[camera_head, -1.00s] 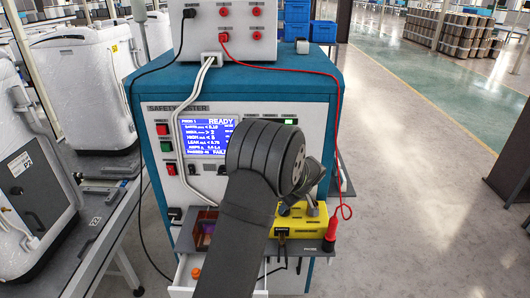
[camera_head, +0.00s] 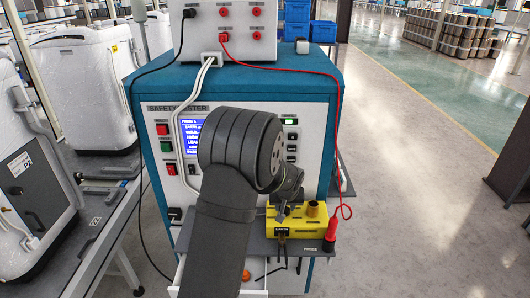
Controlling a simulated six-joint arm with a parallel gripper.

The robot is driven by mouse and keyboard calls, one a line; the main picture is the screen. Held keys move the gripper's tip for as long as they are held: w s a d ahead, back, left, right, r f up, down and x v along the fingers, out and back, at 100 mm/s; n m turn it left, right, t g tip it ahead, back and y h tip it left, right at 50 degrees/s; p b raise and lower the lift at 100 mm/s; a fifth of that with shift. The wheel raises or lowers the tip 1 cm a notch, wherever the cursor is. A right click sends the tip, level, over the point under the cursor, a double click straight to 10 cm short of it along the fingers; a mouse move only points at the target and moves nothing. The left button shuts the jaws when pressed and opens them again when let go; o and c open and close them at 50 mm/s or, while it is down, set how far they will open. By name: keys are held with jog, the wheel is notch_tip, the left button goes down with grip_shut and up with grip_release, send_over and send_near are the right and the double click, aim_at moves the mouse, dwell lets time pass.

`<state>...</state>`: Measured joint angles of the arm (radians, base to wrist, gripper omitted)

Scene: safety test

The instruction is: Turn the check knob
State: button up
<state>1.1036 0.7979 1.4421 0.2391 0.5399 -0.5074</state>
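A yellow box (camera_head: 308,232) sits on the grey shelf at the front of the teal-and-white safety tester (camera_head: 310,140). A short brown cylinder (camera_head: 313,209) stands up from the right of its top; I cannot tell whether it is the check knob. My gripper (camera_head: 283,208) is above the left part of the yellow box, left of the brown cylinder. It is small and partly hidden by my wrist, so I cannot tell whether its fingers are open or whether it touches the box. My arm covers much of the tester's panel and part of its screen (camera_head: 190,138).
A red probe (camera_head: 331,232) with a red cable stands at the shelf's (camera_head: 262,246) right end. An open drawer (camera_head: 180,275) is below, with an orange item (camera_head: 246,275) beside my arm. A black clip (camera_head: 282,246) hangs at the box's front. Free floor lies right.

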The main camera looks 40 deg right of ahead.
jog(key=shift+w+a+m+g+h, duration=0.15)
jog(key=shift+m+g, duration=0.25)
jog(key=shift+m, duration=0.7)
jog(key=shift+w+m+g+h, duration=0.1)
jog(key=shift+m+g+h, duration=0.25)
jog(key=shift+m, duration=0.75)
jog(key=shift+w+a+m+g+h, duration=0.15)
jog(key=shift+m+g, duration=0.3)
jog(key=shift+m, duration=0.65)
jog(key=m, duration=0.1)
jog(key=m+g, duration=0.1)
jog(key=m, duration=0.2)
jog(key=shift+w+d+m+g, duration=0.15)
jog(key=shift+w+m+g, duration=0.1)
jog(key=shift+m+g, duration=0.15)
jog(key=shift+w+r+m, duration=0.1)
jog(key=shift+r+m, duration=0.2)
jog(key=s+a+r+n, duration=0.1)
jog(key=a+r+n, duration=0.2)
jog(key=r, duration=0.6)
jog(key=s+a+r+n+t, duration=0.1)
jog(key=a+r+n, duration=0.3)
jog(key=r, duration=0.5)
jog(key=s+a+r+n+t, duration=0.1)
jog(key=a+r+n, duration=0.2)
jog(key=r, duration=0.6)
jog(key=shift+s+a+r+n, duration=0.25)
jog(key=shift+a+n, duration=0.15)
jog(key=shift+a, duration=0.15)
